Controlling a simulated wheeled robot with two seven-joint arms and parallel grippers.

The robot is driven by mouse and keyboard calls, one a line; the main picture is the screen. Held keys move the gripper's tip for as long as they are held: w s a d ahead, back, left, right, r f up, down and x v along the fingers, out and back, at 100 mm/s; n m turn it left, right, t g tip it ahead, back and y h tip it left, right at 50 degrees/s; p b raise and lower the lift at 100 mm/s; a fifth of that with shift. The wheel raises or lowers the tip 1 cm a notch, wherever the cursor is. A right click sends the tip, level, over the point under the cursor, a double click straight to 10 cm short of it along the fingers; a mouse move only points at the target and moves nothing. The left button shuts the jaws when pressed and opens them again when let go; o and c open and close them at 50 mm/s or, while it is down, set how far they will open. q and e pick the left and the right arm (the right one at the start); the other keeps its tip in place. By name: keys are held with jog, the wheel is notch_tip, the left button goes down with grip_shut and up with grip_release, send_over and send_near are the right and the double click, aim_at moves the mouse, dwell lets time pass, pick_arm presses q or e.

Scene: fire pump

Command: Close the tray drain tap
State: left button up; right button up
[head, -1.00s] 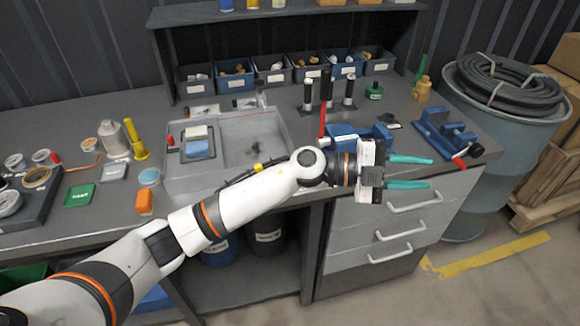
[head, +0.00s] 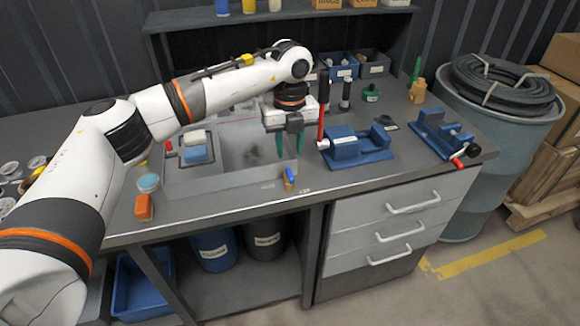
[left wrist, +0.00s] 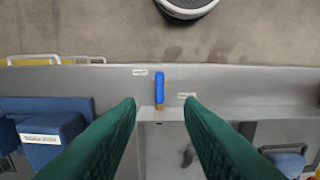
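The tray drain tap (head: 290,183) sits at the front edge of the grey tray (head: 225,180), near its right corner. It has a brass body and a blue lever handle (head: 289,173). In the left wrist view the blue handle (left wrist: 159,88) lies between two small labels, and its brass body (left wrist: 160,107) is at its lower end. My left gripper (head: 290,153) points down over the tray's right part, behind and above the tap. Its teal fingers are open and empty; in the left wrist view (left wrist: 160,101) the tap shows between the fingertips, apart from both. My right gripper is out of view.
Another blue vise (head: 440,135) is farther right. A blue item (head: 195,152) lies in the tray's left part. The bench front right of the tap is clear.

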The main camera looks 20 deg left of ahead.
aim_at(290, 173)
pick_arm(q)
notch_tip(290, 173, down, 7)
jog(key=shift+f+p, duration=0.2)
jog(key=shift+p, duration=0.25)
grip_shut()
